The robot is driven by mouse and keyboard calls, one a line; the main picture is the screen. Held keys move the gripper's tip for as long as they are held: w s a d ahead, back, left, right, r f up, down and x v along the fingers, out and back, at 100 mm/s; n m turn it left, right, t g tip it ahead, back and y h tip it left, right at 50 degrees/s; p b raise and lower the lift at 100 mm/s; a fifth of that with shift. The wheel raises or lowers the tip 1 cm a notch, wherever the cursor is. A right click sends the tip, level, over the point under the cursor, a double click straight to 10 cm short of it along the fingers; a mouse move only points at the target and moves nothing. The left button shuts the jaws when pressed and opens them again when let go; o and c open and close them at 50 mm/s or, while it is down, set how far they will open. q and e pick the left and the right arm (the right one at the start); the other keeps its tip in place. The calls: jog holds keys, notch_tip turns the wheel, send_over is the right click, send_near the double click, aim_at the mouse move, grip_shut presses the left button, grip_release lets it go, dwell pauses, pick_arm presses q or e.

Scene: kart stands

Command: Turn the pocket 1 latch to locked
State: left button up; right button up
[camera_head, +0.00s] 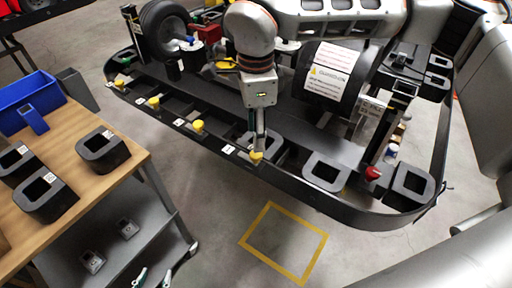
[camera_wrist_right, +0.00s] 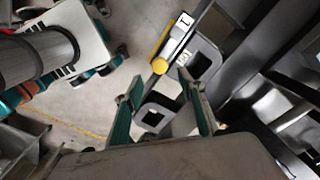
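A row of pockets runs along the near rail of the black kart (camera_head: 330,213). A small white label (camera_head: 228,149), which looks like 1, sits on the rail beside a yellow latch knob (camera_head: 256,157). My right gripper (camera_head: 258,148) points down at this knob; the head view does not show clearly whether they touch. In the right wrist view the yellow latch (camera_wrist_right: 160,65) lies ahead of the two spread teal-padded fingers (camera_wrist_right: 163,106), with nothing between the pads. Black square-holed holders (camera_wrist_right: 155,118) sit nearby. My left gripper (camera_head: 153,279) shows teal fingertips apart at the bottom edge, empty.
More yellow knobs (camera_head: 197,126) stand further left along the rail, and a red knob (camera_head: 372,173) to the right. A wooden-topped table (camera_head: 120,184) carries holders and a blue bin (camera_head: 28,98). A yellow floor outline (camera_head: 284,243) surrounds clear floor in front of the kart.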

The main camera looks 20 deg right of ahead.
aim_at(256, 154)
jog(key=shift+f, duration=3.2)
jog(key=c, duration=1.1)
